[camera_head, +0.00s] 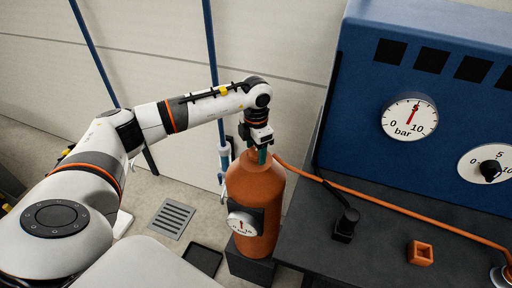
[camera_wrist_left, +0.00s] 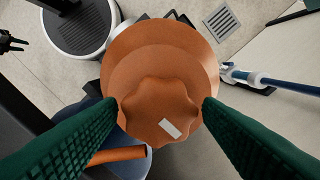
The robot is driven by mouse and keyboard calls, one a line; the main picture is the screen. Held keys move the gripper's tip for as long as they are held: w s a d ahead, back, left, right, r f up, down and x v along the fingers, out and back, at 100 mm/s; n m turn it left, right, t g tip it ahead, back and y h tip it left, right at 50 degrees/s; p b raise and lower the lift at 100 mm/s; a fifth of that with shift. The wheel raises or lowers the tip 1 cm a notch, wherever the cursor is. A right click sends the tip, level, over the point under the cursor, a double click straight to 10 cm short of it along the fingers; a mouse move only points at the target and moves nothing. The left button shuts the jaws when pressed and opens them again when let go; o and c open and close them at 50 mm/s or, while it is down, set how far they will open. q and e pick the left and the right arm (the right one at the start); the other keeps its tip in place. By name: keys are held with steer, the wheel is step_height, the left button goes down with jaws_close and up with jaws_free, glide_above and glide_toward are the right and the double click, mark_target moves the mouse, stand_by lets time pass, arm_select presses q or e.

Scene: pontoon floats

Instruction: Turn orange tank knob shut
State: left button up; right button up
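The orange tank (camera_head: 256,190) stands upright on a dark base beside the dark bench. A round white dial (camera_head: 242,223) is on its front; its needle points about straight up. My left gripper (camera_head: 261,153) is at the tank's top, pointing down, and hides the knob in the head view. In the left wrist view the lobed orange knob (camera_wrist_left: 155,105) with a white mark lies between the green fingertips of my left gripper (camera_wrist_left: 160,103). The fingertips meet its two sides and appear shut on it. My right gripper is not seen in the head view.
An orange hose (camera_head: 375,198) runs from the tank across the bench (camera_head: 300,235). A blue panel (camera_head: 365,75) behind carries a bar gauge (camera_head: 409,117) with its needle near 5, and a black-knobbed dial (camera_head: 490,165). An orange block (camera_head: 421,254) lies on the bench. A floor grate (camera_head: 172,218) is left.

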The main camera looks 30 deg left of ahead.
arm_select(q)
steer(key=c, duration=0.8)
steer(key=shift+o, duration=0.2)
steer(key=shift+f+m+b, duration=0.15)
steer(key=shift+m+b, duration=0.15)
steer(key=shift+b, duration=0.3)
steer(key=shift+r, duration=0.2)
steer(key=o, duration=1)
